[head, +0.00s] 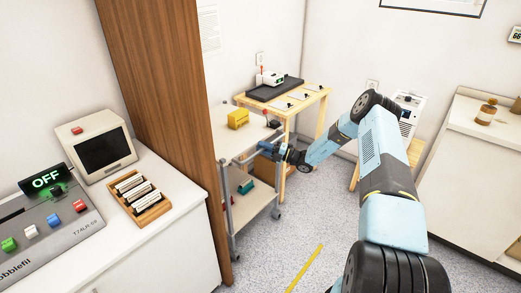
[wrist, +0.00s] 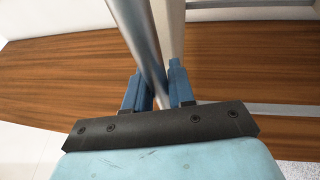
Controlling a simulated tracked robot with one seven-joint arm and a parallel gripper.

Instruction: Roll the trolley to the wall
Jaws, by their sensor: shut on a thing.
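The trolley (head: 232,146) stands beside the brown wooden panel, a grey metal frame with a pale top shelf and lower shelves on casters. A yellow box (head: 238,118) sits on its top. My gripper (head: 264,150) is at the trolley's near right side, just below the top shelf level. In the wrist view the blue fingers (wrist: 160,90) are shut around a grey metal post (wrist: 145,45) of the trolley. The fingers hide part of the post.
A wooden table (head: 312,98) with a black tray (head: 274,89) stands behind the trolley. The brown panel (head: 160,100) rises close on the trolley's left. A white counter (head: 180,190) is at left, a cabinet (head: 470,145) at right. Grey speckled floor with a yellow strip (head: 305,268) lies clear in front.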

